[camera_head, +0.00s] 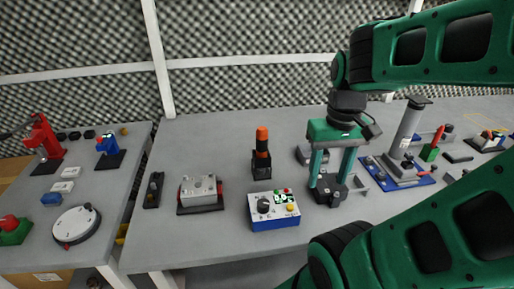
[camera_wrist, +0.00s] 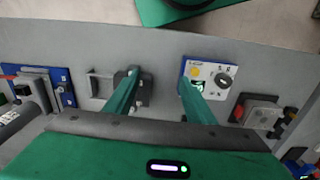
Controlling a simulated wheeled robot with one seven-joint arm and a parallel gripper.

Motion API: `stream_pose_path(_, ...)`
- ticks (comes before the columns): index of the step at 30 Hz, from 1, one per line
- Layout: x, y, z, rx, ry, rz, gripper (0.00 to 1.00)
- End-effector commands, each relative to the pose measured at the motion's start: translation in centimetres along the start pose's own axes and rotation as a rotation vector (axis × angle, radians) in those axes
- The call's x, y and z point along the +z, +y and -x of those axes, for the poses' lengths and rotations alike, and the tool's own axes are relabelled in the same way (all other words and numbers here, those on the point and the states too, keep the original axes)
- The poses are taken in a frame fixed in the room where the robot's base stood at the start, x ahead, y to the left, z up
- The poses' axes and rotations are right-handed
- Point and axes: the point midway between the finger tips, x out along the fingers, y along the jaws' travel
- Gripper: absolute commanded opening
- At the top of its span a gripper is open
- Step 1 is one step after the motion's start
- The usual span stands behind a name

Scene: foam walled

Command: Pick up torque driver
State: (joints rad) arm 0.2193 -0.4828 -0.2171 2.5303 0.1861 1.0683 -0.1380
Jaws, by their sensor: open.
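What looks like the torque driver (camera_head: 262,143), with an orange top and black body, stands upright in a dark holder on the grey table in the head view. I cannot make it out in the wrist view, where my gripper's green body hides the lower part. My gripper (camera_head: 329,179) points down over the table, to the right of the driver and apart from it. In the wrist view its two green fingers (camera_wrist: 159,80) are spread, with nothing held between them. A dark block (camera_head: 328,192) is under or just behind the fingertips; I cannot tell if they touch.
A blue-and-white control box (camera_head: 275,212) stands in front of the driver. A grey box with red sides (camera_head: 200,194) is left of it. A blue-based column stand (camera_head: 405,150) and a green block with a red-handled tool (camera_head: 432,150) are right of my gripper. Foam wall behind.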

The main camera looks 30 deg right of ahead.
Motion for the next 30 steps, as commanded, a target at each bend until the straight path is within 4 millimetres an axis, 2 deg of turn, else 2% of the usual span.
stream_pose_path(8,-6.7,-2.7,3.4,0.01,-0.002,0.527,0.5)
stream_pose_path(18,-14.7,-8.3,6.8,0.012,-0.004,1.27,0.5)
stream_pose_path(24,-17.9,-11.3,7.8,0.009,-0.004,1.605,0.5)
stream_pose_path(30,-19.1,-12.7,8.1,0.006,-0.005,1.755,0.5)
